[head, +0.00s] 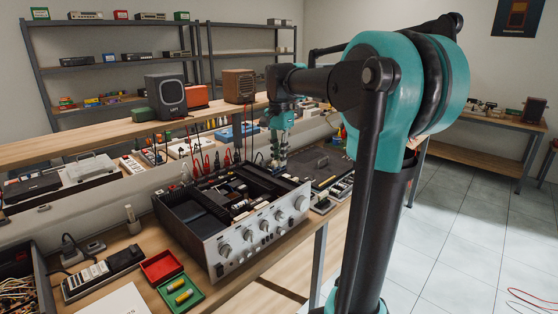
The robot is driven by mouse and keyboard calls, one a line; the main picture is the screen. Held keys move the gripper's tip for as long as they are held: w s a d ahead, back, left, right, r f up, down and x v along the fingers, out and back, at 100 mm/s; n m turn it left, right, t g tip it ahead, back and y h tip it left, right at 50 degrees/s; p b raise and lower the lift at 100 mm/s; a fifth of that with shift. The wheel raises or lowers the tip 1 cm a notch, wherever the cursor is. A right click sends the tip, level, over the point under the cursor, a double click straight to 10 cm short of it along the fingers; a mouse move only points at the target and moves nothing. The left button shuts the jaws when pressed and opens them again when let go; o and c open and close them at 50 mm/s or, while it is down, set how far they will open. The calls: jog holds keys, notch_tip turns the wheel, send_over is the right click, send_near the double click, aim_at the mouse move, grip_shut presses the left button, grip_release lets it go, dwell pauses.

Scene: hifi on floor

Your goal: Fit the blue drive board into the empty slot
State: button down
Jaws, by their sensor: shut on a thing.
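An opened amplifier (264,226) with a silver knobbed front stands on the workbench, its inside exposed from above. Boards and dark parts fill its inside; I cannot make out the empty slot. My gripper (279,163) points down at the far right of the amplifier, by its back right corner. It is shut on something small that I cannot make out. I cannot tell the blue drive board apart at this size, nor whether the held thing touches the amplifier.
A dark mat (322,163) lies right of the amplifier. A red tray (161,267) and a green tray (196,299) with yellow cylinders sit at its front left. Red and black leads (213,163) hang behind it. A speaker (166,97) stands on the raised shelf. Open floor lies right.

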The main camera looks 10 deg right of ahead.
jog(key=shift+f, duration=5.9)
jog(key=shift+f, duration=0.8)
jog(key=c, duration=1.4)
grip_release()
jog(key=shift+r, duration=0.1)
notch_tip(320, 180, up, 12)
jog(key=shift+f, duration=0.1)
